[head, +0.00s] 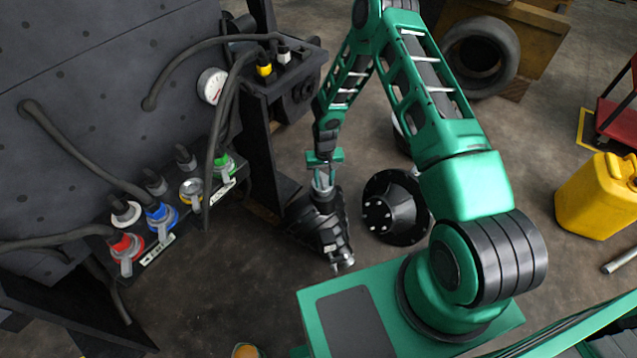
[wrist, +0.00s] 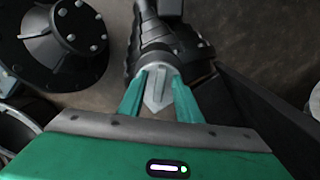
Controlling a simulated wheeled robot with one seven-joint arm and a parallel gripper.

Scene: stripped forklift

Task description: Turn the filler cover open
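A grey round cap with a raised pointed fin (wrist: 157,92), which looks like the filler cover, sits on top of a black ribbed housing (wrist: 170,42). The housing (head: 322,228) stands low over the floor in the head view. My gripper (head: 322,185) points down at the cap from above. In the wrist view the two teal fingers of my gripper (wrist: 160,82) stand on either side of the fin. The fin nearly fills the gap; whether the fingers press on it cannot be told. The far side of the cap is hidden.
A black bolted flange (head: 395,207) stands right of the housing. A dark panel at left carries hoses and coloured valves (head: 160,215). A dark upright post (head: 262,150) is close on the left. A yellow canister (head: 597,197) stands far right.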

